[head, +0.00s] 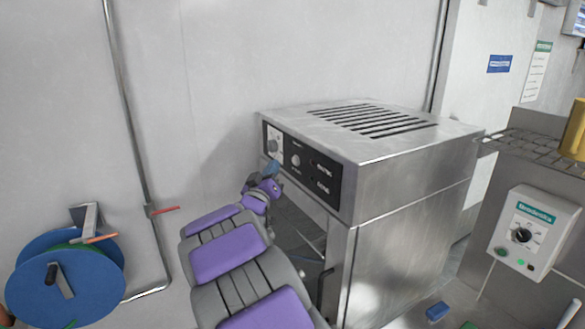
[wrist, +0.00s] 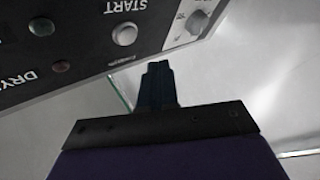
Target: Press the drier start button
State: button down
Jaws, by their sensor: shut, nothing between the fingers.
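The drier (head: 400,205) is a metal cabinet with a slotted top and a dark control panel (head: 330,190) on its front. The start button is a pale round button (head: 296,160) on that panel. In the wrist view the panel appears upside down, and the button (wrist: 124,33) sits beside the word START. My gripper (head: 273,168) is shut and empty, in front of the panel's left part, below the dial and left of the button. In the wrist view its fingertips (wrist: 158,68) are just off the panel edge, a little right of and below the button. No contact shows.
A dial (wrist: 197,22) on a pale plate is beside the button. Red (wrist: 62,66) and green (wrist: 41,26) round parts are on the same panel. A blue reel (head: 50,290) stands at left, and a white control box (head: 535,235) at right.

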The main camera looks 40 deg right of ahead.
aim_at(294, 161)
jog(key=d, duration=0.2)
jog(key=shift+s+d+p, duration=0.3)
jog(key=shift+d, duration=0.1)
jog(key=shift+a, duration=0.2)
jog(key=shift+d, duration=0.15)
jog(key=shift+d, duration=0.25)
jog(key=shift+a, duration=0.25)
jog(key=shift+d, duration=0.15)
dwell(0.8)
jog(key=shift+s+d+r+p, duration=0.1)
jog(key=shift+s+d+p, duration=0.1)
jog(key=shift+d+p, duration=0.15)
